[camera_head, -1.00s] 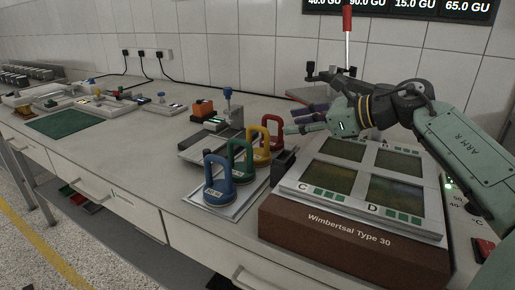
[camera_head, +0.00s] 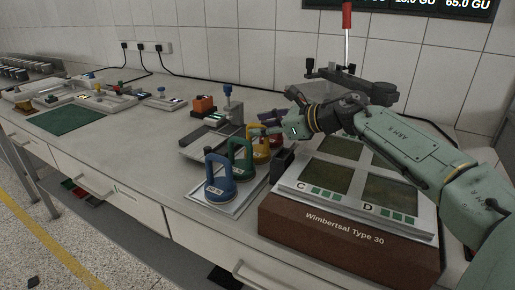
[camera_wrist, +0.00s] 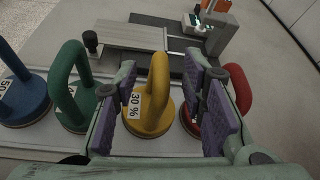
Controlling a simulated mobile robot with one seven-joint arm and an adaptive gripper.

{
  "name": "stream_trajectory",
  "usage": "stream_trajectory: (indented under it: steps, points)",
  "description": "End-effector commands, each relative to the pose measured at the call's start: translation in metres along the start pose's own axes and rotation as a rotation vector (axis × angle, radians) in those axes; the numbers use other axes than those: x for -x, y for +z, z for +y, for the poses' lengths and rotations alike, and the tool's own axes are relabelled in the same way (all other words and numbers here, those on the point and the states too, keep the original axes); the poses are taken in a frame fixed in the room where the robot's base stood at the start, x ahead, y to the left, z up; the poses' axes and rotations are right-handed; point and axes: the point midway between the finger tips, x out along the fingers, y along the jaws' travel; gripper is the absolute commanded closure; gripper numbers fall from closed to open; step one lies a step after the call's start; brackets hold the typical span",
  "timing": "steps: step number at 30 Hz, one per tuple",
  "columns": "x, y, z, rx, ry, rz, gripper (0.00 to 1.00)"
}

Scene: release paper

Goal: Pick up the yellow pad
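The yellow pad (camera_wrist: 152,106) has a round base, a tall loop handle and a "30 %" label. In the wrist view it stands upright between the two purple-padded fingers of my gripper (camera_wrist: 165,110), which are open with a gap on either side of it. In the head view the yellow pad (camera_head: 260,152) is partly hidden behind my gripper (camera_head: 268,128) and the green pad. The red pad (camera_wrist: 192,118) stands just right of it, partly behind my right finger. The green pad (camera_wrist: 75,115) stands to its left.
A blue pad (camera_head: 220,190) stands at the near end of the row on a light tray (camera_head: 235,209). The Wimbertsal Type 30 block (camera_head: 340,238) with its plate panels is to the right. A dark block (camera_head: 282,165) stands between the tray and it.

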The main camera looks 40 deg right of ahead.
Motion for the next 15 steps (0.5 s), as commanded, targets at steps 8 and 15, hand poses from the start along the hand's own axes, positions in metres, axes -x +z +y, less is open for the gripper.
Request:
stream_trajectory:
  steps: [8, 15]
  points:
    - [0.0003, -0.0001, 0.0002, 0.000, 0.000, 0.000, 0.72]
    - [0.0004, -0.0001, 0.0002, 0.000, 0.001, 0.000, 0.88]
